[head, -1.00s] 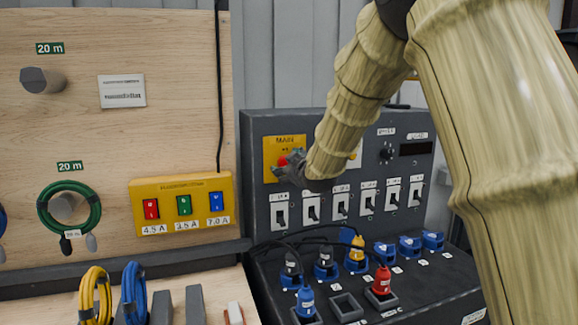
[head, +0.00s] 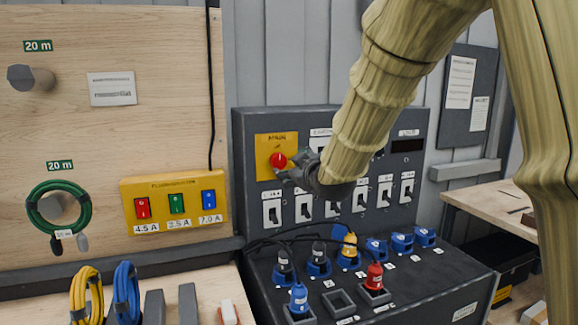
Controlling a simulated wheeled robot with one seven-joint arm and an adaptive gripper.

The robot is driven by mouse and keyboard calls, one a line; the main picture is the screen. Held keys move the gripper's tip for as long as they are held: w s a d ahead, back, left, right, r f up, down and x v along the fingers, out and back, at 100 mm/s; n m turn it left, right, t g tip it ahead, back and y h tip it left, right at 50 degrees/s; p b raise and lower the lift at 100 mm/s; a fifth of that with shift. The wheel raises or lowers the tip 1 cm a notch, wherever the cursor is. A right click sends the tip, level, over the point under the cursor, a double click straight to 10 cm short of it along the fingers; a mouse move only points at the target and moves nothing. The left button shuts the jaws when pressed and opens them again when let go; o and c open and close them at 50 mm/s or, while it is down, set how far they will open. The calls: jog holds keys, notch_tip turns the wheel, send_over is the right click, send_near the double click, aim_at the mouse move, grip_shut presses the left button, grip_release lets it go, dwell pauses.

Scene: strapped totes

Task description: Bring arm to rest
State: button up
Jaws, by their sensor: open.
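My arm, in a tan ribbed cover, comes down from the upper right in the head view. My gripper (head: 287,175) is open and empty, its dark fingers just right of and below the red knob (head: 278,160) on the yellow MAIN plate (head: 264,150). A small gap seems to show between the fingers and the knob. The dark control panel (head: 243,200) stands behind, and my arm hides part of its upper middle.
White switches (head: 272,212) line the panel below my gripper. Blue, yellow and red plugs (head: 374,277) stand on the sloped console. A workbench (head: 480,198) stands right.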

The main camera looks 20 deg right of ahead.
jog(key=shift+s, duration=0.4)
